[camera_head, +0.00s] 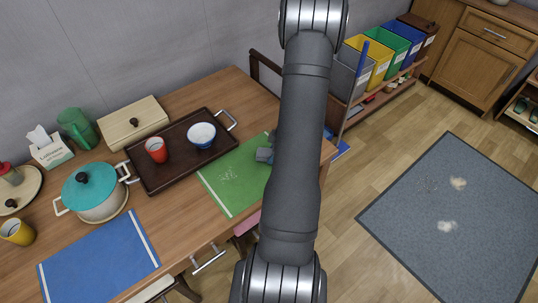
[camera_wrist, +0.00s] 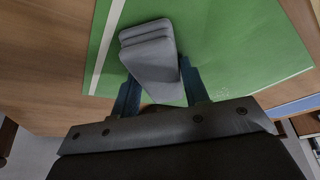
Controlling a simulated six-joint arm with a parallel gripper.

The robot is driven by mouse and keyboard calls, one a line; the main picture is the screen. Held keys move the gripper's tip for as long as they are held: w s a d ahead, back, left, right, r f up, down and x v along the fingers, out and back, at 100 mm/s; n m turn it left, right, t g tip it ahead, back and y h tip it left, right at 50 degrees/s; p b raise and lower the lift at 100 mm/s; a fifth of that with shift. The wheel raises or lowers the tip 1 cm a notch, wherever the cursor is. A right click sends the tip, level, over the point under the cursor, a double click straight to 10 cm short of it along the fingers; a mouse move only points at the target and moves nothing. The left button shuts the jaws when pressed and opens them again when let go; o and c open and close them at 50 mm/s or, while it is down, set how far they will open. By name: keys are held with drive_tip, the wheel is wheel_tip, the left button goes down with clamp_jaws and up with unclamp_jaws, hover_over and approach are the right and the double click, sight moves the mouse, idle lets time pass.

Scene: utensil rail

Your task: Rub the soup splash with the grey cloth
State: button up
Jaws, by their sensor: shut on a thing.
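The grey cloth (camera_wrist: 148,48) is a folded block between the two blue fingers of my gripper (camera_wrist: 158,88) in the wrist view. My gripper is shut on it, over the green mat (camera_wrist: 240,40). In the head view the cloth (camera_head: 264,155) shows just left of my arm, above the right part of the green mat (camera_head: 222,195). Pale specks, likely the soup splash (camera_head: 228,174), lie on the mat left of the cloth. Faint specks (camera_wrist: 222,93) also show in the wrist view. My arm hides most of the gripper in the head view. I cannot tell whether the cloth touches the mat.
A dark tray (camera_head: 160,182) with a red cup (camera_head: 156,150) and a blue-white bowl (camera_head: 201,135) stands behind the mat. A teal-lidded pot (camera_head: 95,195) and a blue mat (camera_head: 98,265) are at left. The table's front edge is near the green mat.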

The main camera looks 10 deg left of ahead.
drive_tip(key=shift+w+d+r, duration=0.15)
drive_tip(key=shift+r, duration=0.45)
drive_tip(key=shift+w+d+r, duration=0.15)
drive_tip(key=shift+r, duration=3.3)
